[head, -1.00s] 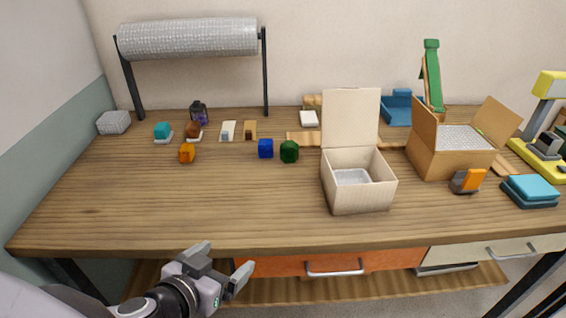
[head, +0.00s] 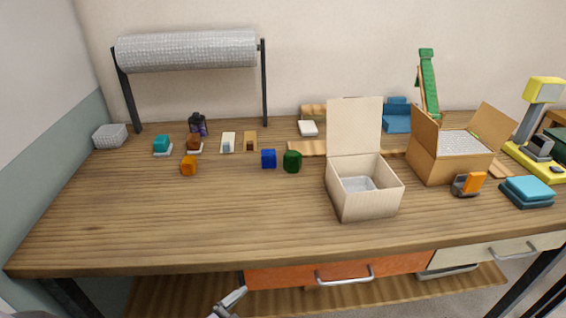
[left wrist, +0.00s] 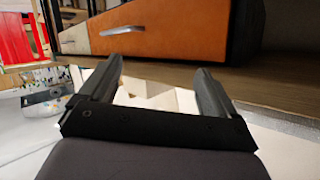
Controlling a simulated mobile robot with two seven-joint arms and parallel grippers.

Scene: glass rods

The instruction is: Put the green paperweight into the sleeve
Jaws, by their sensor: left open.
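The green paperweight (head: 292,161), a dark green faceted block, stands on the table just right of a blue block (head: 268,158). A grey bubble-textured piece (head: 110,136) at the far left of the table looks like the sleeve; I cannot see its opening clearly. My left gripper (left wrist: 158,72) is open and empty in the left wrist view, facing the orange drawer front. In the head view only a tip of it (head: 232,300) shows, below the table's front edge and far from the paperweight. My right gripper is not in view.
An open cream box (head: 362,198) with grey lining stands right of the paperweight. A brown carton (head: 445,165) stands behind it to the right. An orange block (head: 188,166) sits to the left. A bubble-wrap roll (head: 187,51) hangs at the back. The table's front left is clear.

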